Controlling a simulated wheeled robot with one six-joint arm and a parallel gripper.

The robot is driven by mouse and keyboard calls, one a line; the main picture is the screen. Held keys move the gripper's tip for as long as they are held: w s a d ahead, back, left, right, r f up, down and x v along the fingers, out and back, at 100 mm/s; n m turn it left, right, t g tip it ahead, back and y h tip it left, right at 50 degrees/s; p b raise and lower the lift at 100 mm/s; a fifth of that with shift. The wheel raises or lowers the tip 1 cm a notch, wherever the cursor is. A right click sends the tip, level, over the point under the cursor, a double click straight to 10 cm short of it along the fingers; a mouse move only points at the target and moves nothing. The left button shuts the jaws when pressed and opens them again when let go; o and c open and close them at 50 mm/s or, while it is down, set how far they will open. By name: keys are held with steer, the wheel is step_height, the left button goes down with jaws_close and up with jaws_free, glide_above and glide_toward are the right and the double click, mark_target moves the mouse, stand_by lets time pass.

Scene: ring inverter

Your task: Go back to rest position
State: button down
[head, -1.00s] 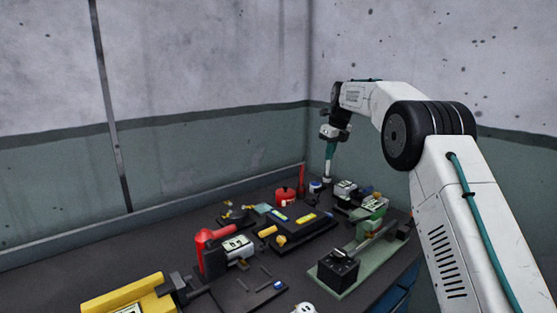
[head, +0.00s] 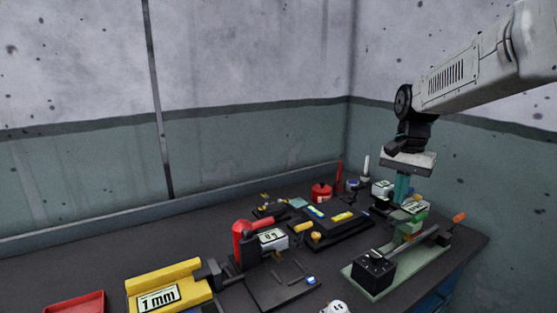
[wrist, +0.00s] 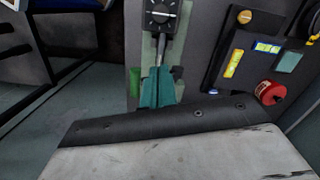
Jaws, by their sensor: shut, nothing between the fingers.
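My gripper (head: 402,190) hangs from my arm at the right of the head view, with its teal fingers pointing down. It is shut and empty. It appears above or in front of the device with a small display (head: 413,208) near the right end of the bench; the gap between them is hard to judge. In the wrist view the teal fingers (wrist: 157,92) are together, in line with the dark block with a dial (wrist: 161,14) on its green base. My arm extends in from the upper right.
The dark bench (head: 110,258) holds the black box with a dial (head: 373,268), a black tray (head: 335,232), a red canister (head: 321,192), a white cylinder (head: 366,168), a red-handled tool (head: 243,240) and a yellow gauge (head: 160,290). Walls stand behind and right.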

steer(key=s+a+f+n+t, duration=0.2)
steer(key=s+n, duration=0.6)
steer(key=s, duration=2.5)
steer(key=w+d+f+m, duration=0.1)
steer(key=w+m, duration=0.1)
steer(key=w, duration=1.3)
steer(key=w+d+f+m+t+h, duration=0.1)
steer(key=w+d+f+m, duration=0.15)
steer(key=w, duration=1.15)
steer(key=w+f+m, duration=0.1)
steer(key=w+m, duration=0.1)
steer(key=w, duration=1.3)
steer(key=w+d+r+m+t, duration=0.1)
steer(key=w+r+m+t, duration=0.3)
steer(key=w, duration=0.7)
steer(key=w+x, duration=0.1)
steer(key=x, duration=1.1)
steer(key=shift+w+a+r+m+h, duration=0.25)
steer(key=shift+a+r+m+h, duration=0.15)
steer(key=shift+a, duration=0.25)
